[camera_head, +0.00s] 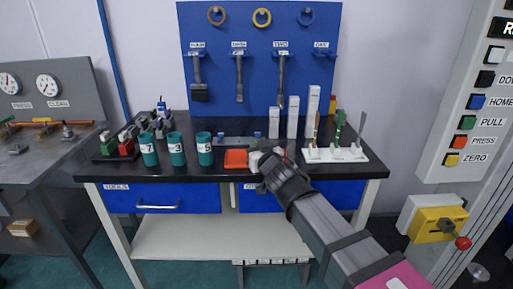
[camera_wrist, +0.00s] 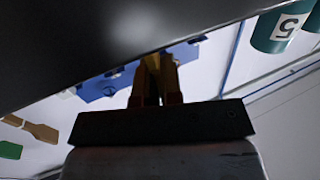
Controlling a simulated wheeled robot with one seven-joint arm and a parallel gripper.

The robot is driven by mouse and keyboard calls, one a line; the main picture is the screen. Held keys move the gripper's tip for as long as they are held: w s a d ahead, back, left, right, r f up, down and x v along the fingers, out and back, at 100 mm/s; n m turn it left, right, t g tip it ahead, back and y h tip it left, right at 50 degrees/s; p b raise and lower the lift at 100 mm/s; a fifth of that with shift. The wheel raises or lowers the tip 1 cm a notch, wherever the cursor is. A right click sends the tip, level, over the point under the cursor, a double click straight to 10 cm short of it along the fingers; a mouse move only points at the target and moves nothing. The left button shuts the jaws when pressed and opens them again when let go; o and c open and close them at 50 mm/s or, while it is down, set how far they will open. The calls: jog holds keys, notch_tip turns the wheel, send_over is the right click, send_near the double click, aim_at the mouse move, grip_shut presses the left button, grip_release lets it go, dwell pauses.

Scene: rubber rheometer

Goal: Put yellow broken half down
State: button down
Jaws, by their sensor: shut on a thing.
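My gripper (camera_head: 258,160) is low over the black workbench top, just right of the orange-red tray (camera_head: 236,165). In the wrist view my gripper (camera_wrist: 153,68) has its fingers close together, shut on a small yellow-brown piece (camera_wrist: 152,63), which I take to be the yellow broken half. Most of the piece is hidden between the fingers, and it cannot be made out in the head view. A large dark surface (camera_wrist: 70,45), apparently the bench top, is very near the fingertips. Whether the piece touches it cannot be told.
Teal numbered cups (camera_head: 204,149) stand left of the tray. White upright blocks (camera_head: 293,118) and a white rack (camera_head: 335,155) with colored-handled tools stand to the right. A blue tool board (camera_head: 260,45) is behind. Free bench top around the tray is narrow.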

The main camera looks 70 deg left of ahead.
jog(key=shift+f, duration=0.15)
jog(key=c, duration=1.3)
grip_release()
jog(key=d, duration=1.2)
jog(key=shift+w, duration=0.1)
